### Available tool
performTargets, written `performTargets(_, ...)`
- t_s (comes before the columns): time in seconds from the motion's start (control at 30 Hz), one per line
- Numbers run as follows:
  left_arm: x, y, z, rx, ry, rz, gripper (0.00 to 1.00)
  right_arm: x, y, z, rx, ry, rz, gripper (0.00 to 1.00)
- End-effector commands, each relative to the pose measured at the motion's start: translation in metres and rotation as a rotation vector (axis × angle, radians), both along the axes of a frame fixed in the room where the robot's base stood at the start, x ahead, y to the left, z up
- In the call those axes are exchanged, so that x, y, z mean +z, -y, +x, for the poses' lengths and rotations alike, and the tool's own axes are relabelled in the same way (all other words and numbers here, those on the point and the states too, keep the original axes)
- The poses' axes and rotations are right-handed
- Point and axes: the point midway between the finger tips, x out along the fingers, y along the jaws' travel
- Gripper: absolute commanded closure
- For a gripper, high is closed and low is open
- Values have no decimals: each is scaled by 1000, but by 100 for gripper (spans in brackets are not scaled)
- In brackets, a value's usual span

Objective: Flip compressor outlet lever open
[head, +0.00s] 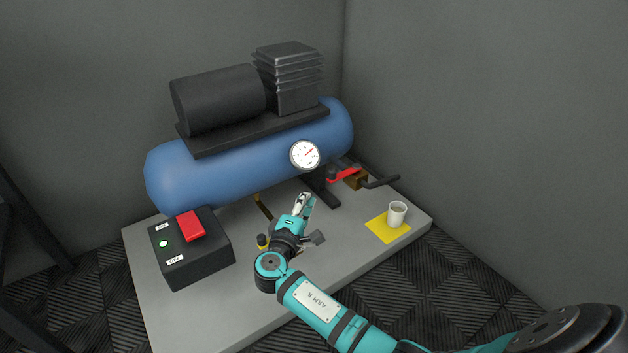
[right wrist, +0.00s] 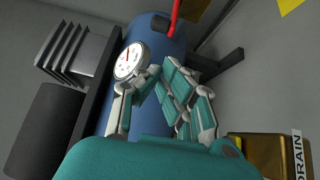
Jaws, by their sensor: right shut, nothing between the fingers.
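The red lever (head: 343,175) lies on a brass valve (head: 355,181) at the right end of the blue compressor tank (head: 225,165). A dark hose or pipe (head: 382,182) leads off the valve to the right. In the right wrist view the red lever (right wrist: 175,14) shows at the top edge, beyond the fingers. My right gripper (head: 306,200) is shut and empty. It is in front of the tank, below the gauge, and to the left of the lever, apart from it. Its fingers also fill the middle of the right wrist view (right wrist: 160,75). My left gripper is not in view.
A round gauge (head: 305,154) is on the tank front. A black switch box (head: 190,247) with a red switch stands front left. A white cup (head: 397,214) stands on a yellow sheet (head: 379,230) at right. A brass part (right wrist: 265,155) labelled DRAIN is low in the wrist view.

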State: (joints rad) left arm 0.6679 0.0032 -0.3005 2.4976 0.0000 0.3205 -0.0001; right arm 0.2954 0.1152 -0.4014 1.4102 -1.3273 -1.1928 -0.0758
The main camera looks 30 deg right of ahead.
Motion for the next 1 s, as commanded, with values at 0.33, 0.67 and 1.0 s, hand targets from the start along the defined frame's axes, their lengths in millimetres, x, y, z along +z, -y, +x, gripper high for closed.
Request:
performTargets(0.33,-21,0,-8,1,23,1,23,-5,31,28,-2,3,-2,100)
performTargets(0.67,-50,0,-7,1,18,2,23,-3,67,63,0,1,1,100)
performTargets(1.0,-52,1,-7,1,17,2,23,0,74,68,-1,-1,1,100)
